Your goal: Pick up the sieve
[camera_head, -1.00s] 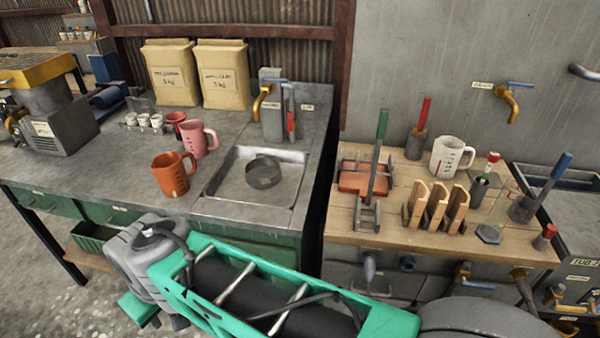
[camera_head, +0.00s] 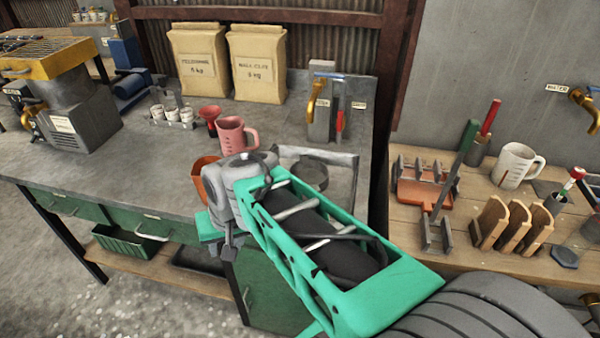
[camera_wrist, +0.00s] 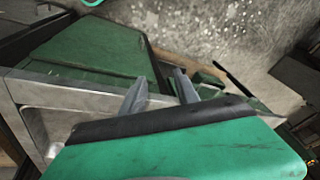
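A round dark grey vessel (camera_head: 311,175), which looks like the sieve, sits in the metal sink basin (camera_head: 345,160) at the right end of the long counter. My arm hides part of it and much of the basin. My gripper (camera_wrist: 161,72) shows in the wrist view with two grey fingers apart and nothing between them. It points down past the counter edge towards the green cabinet and floor. In the head view the gripper end is by the counter's front edge, left of the vessel. The wrist view does not show the vessel.
An orange mug (camera_head: 203,178) stands close behind my wrist, partly hidden. A pink jug (camera_head: 236,135) and a red cup (camera_head: 209,117) are behind it. A tap (camera_head: 313,100) rises behind the basin. A wooden bench (camera_head: 480,225) with racks and a white mug (camera_head: 516,165) stands right.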

